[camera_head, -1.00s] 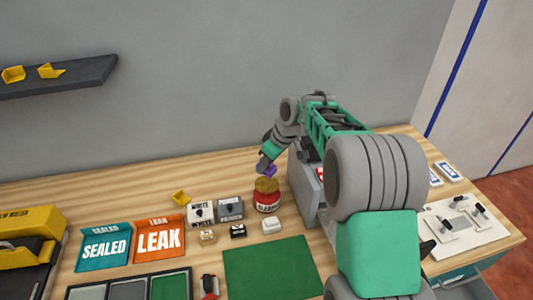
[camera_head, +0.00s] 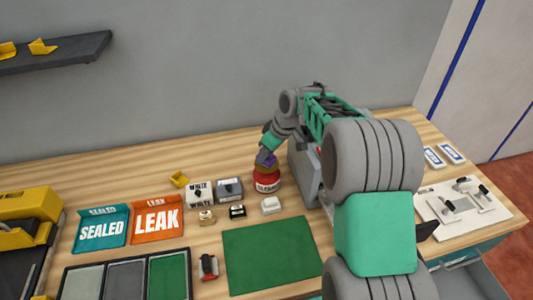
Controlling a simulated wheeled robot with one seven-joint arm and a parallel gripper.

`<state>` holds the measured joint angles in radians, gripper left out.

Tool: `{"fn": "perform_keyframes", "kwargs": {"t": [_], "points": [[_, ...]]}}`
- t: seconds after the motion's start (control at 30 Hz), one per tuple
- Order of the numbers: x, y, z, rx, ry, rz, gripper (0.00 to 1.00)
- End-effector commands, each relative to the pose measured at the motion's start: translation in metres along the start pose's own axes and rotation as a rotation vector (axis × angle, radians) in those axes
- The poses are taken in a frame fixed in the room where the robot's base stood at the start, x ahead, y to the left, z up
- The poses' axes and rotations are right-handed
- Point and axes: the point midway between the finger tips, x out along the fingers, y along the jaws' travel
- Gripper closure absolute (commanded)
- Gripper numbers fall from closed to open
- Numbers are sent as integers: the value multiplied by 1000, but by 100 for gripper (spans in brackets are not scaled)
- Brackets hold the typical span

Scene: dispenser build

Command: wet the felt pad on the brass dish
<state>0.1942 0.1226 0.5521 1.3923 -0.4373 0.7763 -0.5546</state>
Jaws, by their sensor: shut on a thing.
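My gripper (camera_head: 266,152) is shut on a small purple block (camera_head: 265,160), directly above the red dispenser (camera_head: 267,184) with a white label. The brass dish (camera_head: 267,170) is the golden top of this dispenser and is now mostly covered by the block. The block looks very near or on the dish; I cannot tell whether they touch. The felt pad itself is not distinguishable; any pad under the purple block is hidden.
A grey box (camera_head: 304,175) stands close right of the dispenser. A white block (camera_head: 271,205) and other small blocks sit in front and left. A green mat (camera_head: 272,255) lies clear nearer me. Sealed (camera_head: 102,229) and leak (camera_head: 157,221) trays are at left.

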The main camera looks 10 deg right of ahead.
Motion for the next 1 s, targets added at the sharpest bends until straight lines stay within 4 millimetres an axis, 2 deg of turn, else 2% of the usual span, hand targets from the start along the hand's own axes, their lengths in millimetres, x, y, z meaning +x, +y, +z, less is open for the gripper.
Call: {"fn": "perform_keyframes", "kwargs": {"t": [1.0], "points": [[10, 0, 4, 0, 0, 0, 93]]}}
